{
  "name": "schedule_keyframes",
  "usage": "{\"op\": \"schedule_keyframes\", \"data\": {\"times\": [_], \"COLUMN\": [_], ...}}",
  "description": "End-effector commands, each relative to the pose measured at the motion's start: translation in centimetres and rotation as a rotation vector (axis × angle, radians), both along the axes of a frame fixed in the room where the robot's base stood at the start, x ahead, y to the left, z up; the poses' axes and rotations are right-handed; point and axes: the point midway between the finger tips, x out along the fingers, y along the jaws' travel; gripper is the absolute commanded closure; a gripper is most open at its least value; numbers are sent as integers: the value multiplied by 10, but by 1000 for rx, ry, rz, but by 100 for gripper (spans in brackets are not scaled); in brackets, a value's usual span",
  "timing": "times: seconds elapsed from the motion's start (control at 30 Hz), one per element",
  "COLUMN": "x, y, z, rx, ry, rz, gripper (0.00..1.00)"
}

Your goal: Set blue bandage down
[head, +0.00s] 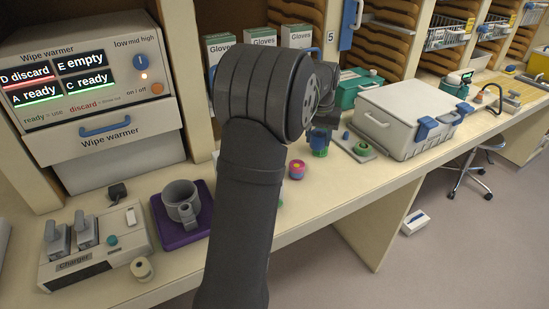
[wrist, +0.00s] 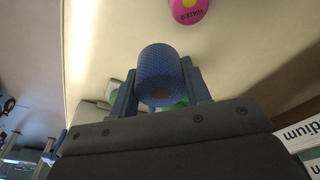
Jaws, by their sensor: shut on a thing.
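The blue bandage (wrist: 158,72) is a textured roll, held between the two fingers of my gripper (wrist: 157,88) in the wrist view. In the head view my gripper (head: 324,124) is over the counter, in front of the glove boxes and left of the large grey case. My arm hides part of the counter there. A green roll (head: 319,150) shows just below the gripper in the head view. Some green also shows behind the blue bandage in the wrist view. I cannot tell whether the blue bandage touches it.
A pink item (head: 297,170) stands on the counter left of the gripper. To the right are a grey tray (head: 372,156) with small items and the grey case (head: 400,112). A mug (head: 181,204) on a purple mat and a charger (head: 92,250) are at front left.

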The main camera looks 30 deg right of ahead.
Motion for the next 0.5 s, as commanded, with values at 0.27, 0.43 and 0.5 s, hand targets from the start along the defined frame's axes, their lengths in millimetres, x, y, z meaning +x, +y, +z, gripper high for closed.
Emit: {"op": "schedule_keyframes", "data": {"times": [0.27, 0.43, 0.5], "x": [39, 69, 84], "y": [32, 47, 54], "z": [-3, -23, -34], "rx": [0, 1, 2], "ry": [0, 0, 1], "rz": [39, 43, 44], "gripper": [79, 79, 79]}}
